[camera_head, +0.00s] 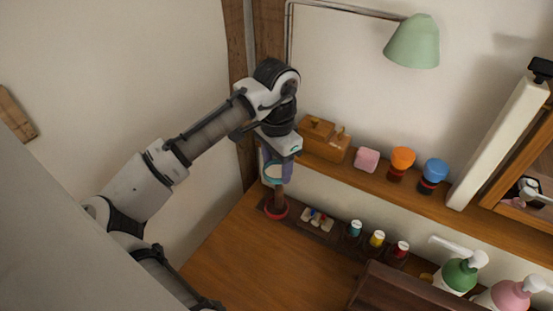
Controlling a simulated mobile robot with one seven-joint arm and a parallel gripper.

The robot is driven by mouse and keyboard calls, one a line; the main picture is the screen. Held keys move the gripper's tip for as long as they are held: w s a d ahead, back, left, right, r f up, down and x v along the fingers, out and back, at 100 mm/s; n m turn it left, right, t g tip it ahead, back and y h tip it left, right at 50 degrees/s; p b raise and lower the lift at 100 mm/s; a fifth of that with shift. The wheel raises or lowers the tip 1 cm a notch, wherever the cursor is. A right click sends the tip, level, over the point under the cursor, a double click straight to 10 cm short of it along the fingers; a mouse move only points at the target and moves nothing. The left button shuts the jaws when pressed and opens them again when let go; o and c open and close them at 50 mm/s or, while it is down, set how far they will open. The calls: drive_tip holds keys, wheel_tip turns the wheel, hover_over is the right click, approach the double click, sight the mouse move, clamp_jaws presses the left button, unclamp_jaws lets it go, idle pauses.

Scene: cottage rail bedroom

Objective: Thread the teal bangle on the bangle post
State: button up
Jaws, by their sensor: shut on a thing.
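My gripper (275,168) points down at the back left corner of the wooden surface. It is shut on the teal bangle (270,178), of which a small pale teal part shows at the fingertips. The bangle post (280,196) is a short brown upright right below the gripper. A red ring (274,214) lies around the foot of the post. The fingers hide the post's top, so I cannot tell whether the teal bangle is around the post or above it.
Behind stands a shelf with a wooden box (325,140), a pink block (366,160) and orange-topped (402,160) and blue-topped (434,173) jars. Right of the post are a small tray (316,219) and several small bottles. The front left of the wooden surface (250,260) is clear.

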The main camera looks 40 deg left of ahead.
wheel_tip(320, 180, down, 7)
drive_tip(key=b, duration=0.3)
drive_tip(key=shift+r, duration=0.15)
drive_tip(key=shift+f+b, duration=1.25)
drive_tip(key=shift+f, duration=1.05)
idle(1.7)
drive_tip(key=o, duration=1.1)
drive_tip(key=shift+c, duration=0.2)
wheel_tip(320, 180, up, 14)
